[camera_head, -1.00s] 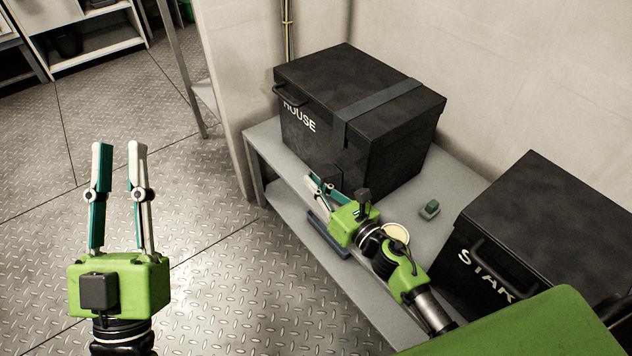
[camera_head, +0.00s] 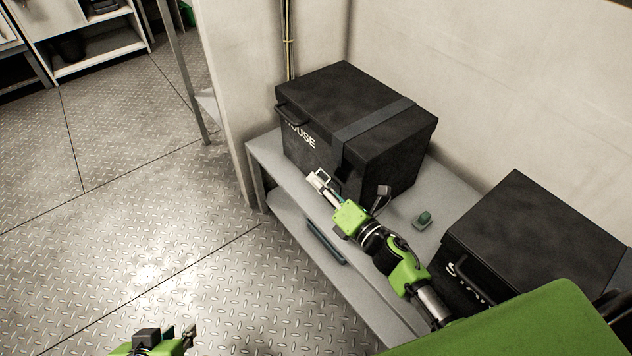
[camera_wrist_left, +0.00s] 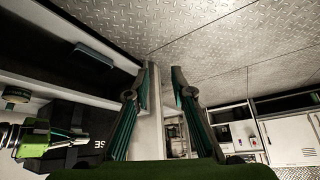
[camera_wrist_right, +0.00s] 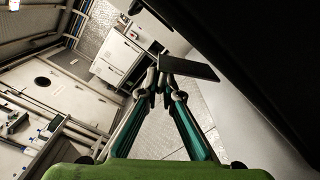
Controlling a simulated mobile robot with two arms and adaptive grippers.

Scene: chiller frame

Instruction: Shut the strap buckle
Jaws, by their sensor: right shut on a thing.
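The black box marked HOUSE (camera_head: 312,150) stands shut on the grey shelf. A dark grey strap (camera_head: 372,118) crosses its lid and hangs down its front. My right gripper (camera_head: 319,180) is low at the box's front, beside the strap's hanging end. In the right wrist view its fingertips (camera_wrist_right: 160,72) are together on a dark flat piece (camera_wrist_right: 192,67), apparently the buckle end; its join to the strap cannot be made out. My left gripper (camera_head: 180,334) is mostly cut off at the bottom edge of the head view. The left wrist view shows its fingers (camera_wrist_left: 161,72) apart and empty.
A second black box (camera_head: 535,225) stands at the right of the shelf (camera_head: 400,238). A small green object (camera_head: 423,219) lies between the boxes. A blue-grey bar (camera_head: 326,242) lies on the lower level. A wall closes off the back; the floor at left is clear.

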